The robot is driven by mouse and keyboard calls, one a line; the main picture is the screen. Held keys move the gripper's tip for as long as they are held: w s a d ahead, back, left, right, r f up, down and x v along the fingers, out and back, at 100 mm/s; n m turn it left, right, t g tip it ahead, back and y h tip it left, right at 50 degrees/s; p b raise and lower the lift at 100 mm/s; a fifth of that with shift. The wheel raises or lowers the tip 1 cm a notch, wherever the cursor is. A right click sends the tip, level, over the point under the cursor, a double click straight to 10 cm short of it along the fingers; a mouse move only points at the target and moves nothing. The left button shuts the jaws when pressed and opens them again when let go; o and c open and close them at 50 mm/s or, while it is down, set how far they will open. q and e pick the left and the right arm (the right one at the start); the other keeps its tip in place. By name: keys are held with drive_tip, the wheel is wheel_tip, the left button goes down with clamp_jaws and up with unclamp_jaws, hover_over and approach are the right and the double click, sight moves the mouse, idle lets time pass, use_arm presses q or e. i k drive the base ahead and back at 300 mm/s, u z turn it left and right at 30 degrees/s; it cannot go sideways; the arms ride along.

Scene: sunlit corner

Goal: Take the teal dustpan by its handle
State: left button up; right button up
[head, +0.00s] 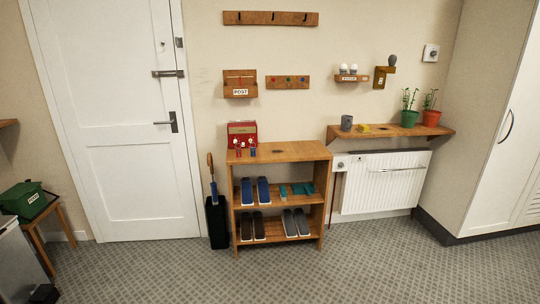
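Small teal shapes (297,188) lie on the upper inner shelf of the wooden shoe rack (283,151), to the right of a pair of blue shoes. They are too small for me to tell whether one is the dustpan or where a handle is. No other teal thing that looks like a dustpan shows. Neither of my grippers is in view.
Blue shoes (263,190), dark shoes (260,226) and grey shoes (295,222) fill the rack. A red box (242,132) stands on top. An umbrella stand (217,222) is left of it, a radiator (385,183) right. The carpet (300,275) in front is clear.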

sight(304, 188)
drive_tip(key=i, duration=2.95)
drive_tip(key=z, duration=0.35)
drive_tip(key=i, duration=0.65)
drive_tip(key=u, duration=0.55)
